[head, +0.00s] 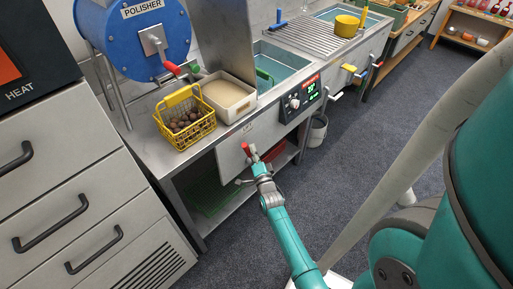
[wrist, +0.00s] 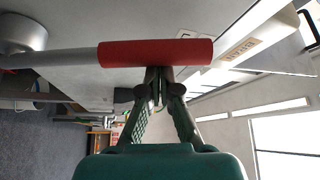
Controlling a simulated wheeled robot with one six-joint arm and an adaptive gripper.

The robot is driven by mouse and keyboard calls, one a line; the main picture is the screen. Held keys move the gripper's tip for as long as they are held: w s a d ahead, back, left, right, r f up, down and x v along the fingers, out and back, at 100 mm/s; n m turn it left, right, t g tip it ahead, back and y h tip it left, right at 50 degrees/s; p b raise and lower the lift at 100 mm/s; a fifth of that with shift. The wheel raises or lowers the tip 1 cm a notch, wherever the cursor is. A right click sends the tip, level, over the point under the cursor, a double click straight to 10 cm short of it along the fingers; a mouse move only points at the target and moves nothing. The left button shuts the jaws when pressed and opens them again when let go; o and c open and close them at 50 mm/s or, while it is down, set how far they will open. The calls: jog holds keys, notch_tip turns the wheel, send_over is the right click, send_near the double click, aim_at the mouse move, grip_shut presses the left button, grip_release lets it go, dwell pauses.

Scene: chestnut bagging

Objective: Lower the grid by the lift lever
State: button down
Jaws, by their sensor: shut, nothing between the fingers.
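The lift lever's red grip (head: 246,149) stands out from the front panel below the basin. In the wrist view the red grip (wrist: 155,52) sits at the end of a grey rod that runs left to a round hub (wrist: 25,32). My gripper (head: 257,162) is right at the grip in the head view. In the wrist view my gripper (wrist: 158,76) has its fingertips together at the lower edge of the grip, with nothing between them. I cannot tell whether they touch it. The grid is not clearly visible; the basin (head: 285,62) is partly hidden by a raised metal panel.
A yellow basket (head: 185,117) of chestnuts and a white tub (head: 228,97) stand on the counter. A control box (head: 301,98) with a dial is right of the lever. A bucket (head: 317,132) stands beyond. The carpeted floor in front is free.

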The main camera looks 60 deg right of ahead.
jog(key=w+a+f+n+t, duration=0.1)
jog(key=a+f+n+t, duration=0.2)
jog(key=a+n, duration=0.3)
jog(key=shift+w+a+f+n+t+y, duration=0.15)
jog(key=shift+w+f+n+t+y, duration=0.1)
jog(key=shift+n+t+y, duration=0.15)
